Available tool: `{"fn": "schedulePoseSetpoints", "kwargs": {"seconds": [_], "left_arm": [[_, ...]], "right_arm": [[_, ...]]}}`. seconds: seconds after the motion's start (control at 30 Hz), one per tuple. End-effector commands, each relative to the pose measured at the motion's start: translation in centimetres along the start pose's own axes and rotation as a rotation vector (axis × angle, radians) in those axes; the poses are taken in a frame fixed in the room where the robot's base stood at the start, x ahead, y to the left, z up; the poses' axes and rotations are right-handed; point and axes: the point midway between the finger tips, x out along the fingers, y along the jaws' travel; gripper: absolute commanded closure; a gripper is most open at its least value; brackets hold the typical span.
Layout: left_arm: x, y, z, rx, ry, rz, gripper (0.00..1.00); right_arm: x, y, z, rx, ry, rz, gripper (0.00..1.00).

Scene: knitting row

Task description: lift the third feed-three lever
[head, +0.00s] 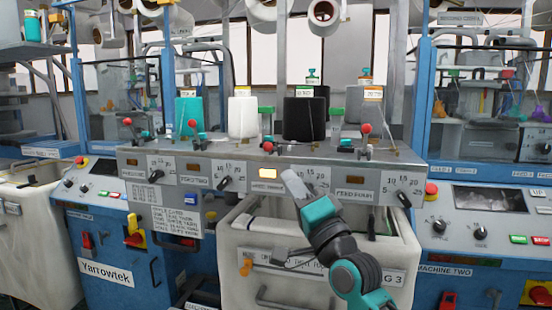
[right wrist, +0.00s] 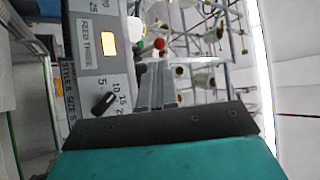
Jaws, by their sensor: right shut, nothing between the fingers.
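The feed-three lever with its red ball (head: 267,146) stands on the top edge of the grey control panel (head: 225,160). Its ball sits lower than those of the other levers. Below it are a lit amber lamp (head: 268,174) and the feed-three label (head: 267,187). My right gripper (head: 291,180) is shut and empty, in front of the panel just right of the lamp, below and right of the lever. In the right wrist view, the red ball (right wrist: 159,43) shows just beyond the shut fingers (right wrist: 155,85), apart from them. My left gripper is not in view.
Other red-ball levers (head: 127,121) (head: 192,124) (head: 366,128) line the panel's top. The feed-three dial (right wrist: 103,103) is left of my fingers in the right wrist view. Yarn cones (head: 243,118) (head: 304,118) stand behind. A white bin (head: 290,262) is below the panel.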

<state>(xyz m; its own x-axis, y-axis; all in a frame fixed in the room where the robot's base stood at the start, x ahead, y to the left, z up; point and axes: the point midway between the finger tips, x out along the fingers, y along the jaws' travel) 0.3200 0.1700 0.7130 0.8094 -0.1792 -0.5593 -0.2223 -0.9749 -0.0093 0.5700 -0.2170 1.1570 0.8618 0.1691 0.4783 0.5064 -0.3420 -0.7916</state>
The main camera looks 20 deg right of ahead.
Motion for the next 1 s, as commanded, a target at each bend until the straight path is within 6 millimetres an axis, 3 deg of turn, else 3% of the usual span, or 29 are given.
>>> {"fn": "schedulePoseSetpoints", "kwargs": {"seconds": [0.2, 0.4, 1.0], "left_arm": [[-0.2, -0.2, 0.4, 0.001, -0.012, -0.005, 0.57], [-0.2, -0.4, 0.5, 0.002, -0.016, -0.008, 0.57], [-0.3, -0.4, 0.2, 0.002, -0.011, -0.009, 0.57]], "right_arm": [[4.2, -0.1, 0.0, -0.001, 0.0, -0.001, 1.0], [6.4, -0.1, 0.0, 0.0, 0.001, -0.001, 1.0], [7.2, 0.0, -0.1, 0.002, 0.0, 0.003, 1.0]]}}
